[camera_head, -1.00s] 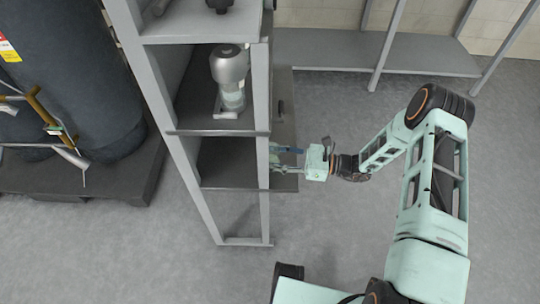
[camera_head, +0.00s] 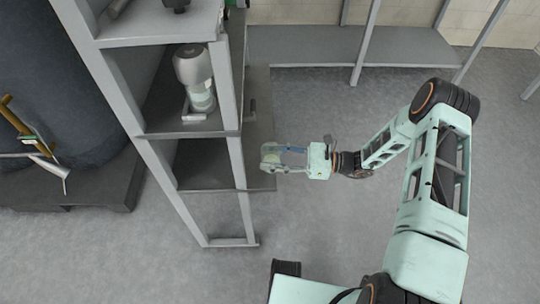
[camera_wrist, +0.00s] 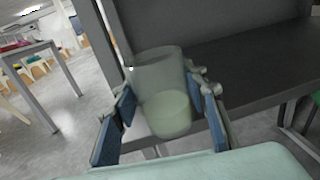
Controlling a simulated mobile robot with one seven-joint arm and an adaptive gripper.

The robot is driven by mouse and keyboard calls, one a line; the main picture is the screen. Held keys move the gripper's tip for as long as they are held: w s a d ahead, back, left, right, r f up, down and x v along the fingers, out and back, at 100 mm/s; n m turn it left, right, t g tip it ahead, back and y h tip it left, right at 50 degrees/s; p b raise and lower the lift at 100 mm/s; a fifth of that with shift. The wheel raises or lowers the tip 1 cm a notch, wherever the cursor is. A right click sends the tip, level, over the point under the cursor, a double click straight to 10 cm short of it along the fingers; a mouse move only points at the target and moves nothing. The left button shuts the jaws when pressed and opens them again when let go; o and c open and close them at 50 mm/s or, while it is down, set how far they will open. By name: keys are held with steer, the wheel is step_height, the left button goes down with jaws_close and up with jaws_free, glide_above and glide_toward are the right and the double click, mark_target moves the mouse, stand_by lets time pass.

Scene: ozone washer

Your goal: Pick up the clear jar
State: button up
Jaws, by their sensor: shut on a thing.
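The clear jar (camera_wrist: 163,90) is a see-through cylinder with a pale greenish lower part. In the wrist view it stands between the two blue-padded fingers of my gripper (camera_wrist: 165,118), which is shut on it. In the head view my gripper (camera_head: 283,158) is just right of the grey shelf rack, and the jar (camera_head: 269,158) shows faintly at the fingertips, partly hidden by them. The dark shelf surface (camera_wrist: 250,62) lies behind the jar in the wrist view.
The grey rack (camera_head: 232,110) stands left of my gripper, with a silver-topped device (camera_head: 194,75) on its upper shelf. A long grey bench (camera_head: 310,48) is at the back. The floor (camera_head: 310,215) below my gripper is clear.

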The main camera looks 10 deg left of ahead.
steer(key=o, duration=1.3)
steer(key=shift+o, duration=0.2)
steer(key=w+d, duration=0.1)
steer(key=d, duration=1.1)
steer(key=shift+w, duration=0.2)
steer(key=shift+o, duration=0.2)
